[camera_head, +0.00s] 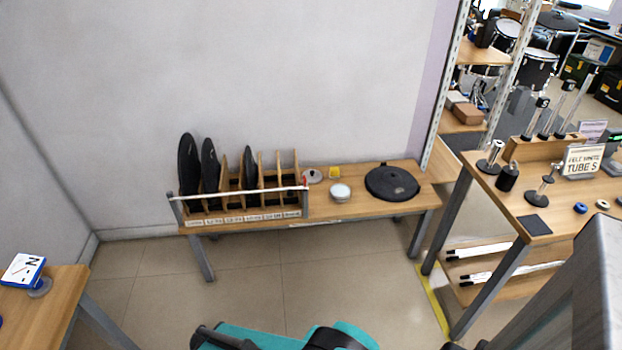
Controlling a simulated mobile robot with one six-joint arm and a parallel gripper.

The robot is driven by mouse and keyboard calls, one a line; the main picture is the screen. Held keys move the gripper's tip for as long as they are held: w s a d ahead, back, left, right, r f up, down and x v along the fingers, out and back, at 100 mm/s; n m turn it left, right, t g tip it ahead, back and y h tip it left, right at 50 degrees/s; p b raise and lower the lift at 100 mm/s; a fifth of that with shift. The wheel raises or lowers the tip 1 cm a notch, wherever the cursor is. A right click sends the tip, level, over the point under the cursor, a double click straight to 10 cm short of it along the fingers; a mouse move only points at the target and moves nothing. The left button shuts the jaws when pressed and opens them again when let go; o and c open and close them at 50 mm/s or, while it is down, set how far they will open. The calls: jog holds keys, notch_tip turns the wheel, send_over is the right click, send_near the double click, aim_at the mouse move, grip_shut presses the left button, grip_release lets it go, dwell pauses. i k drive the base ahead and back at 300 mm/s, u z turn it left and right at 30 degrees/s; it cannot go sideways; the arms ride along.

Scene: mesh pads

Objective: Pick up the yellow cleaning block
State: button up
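The yellow cleaning block (335,172) is a small yellow piece near the back edge of the low wooden bench (345,212), close to the wall. It sits behind a round white-topped tin (340,192) and to the right of a small round pale disc (312,176). A flat black round pad (391,183) lies to its right. My gripper is not recognisable in this view, so I cannot tell its position relative to the block.
A wooden rack (262,196) with upright black discs and a front rail fills the bench's left part. A taller table (490,185) with metal stands and a sign is at right. Another table (55,300) is at lower left. Tiled floor (300,275) before the bench is clear.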

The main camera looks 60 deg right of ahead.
aim_at(333, 173)
jog(key=z, duration=0.45)
jog(key=k, duration=0.15)
jog(key=u, duration=1.45)
jog(key=k, duration=0.65)
jog(key=z, duration=1.1)
jog(key=k, duration=0.85)
jog(key=z, duration=0.9)
jog(key=i, duration=1.05)
jog(key=z, duration=0.05)
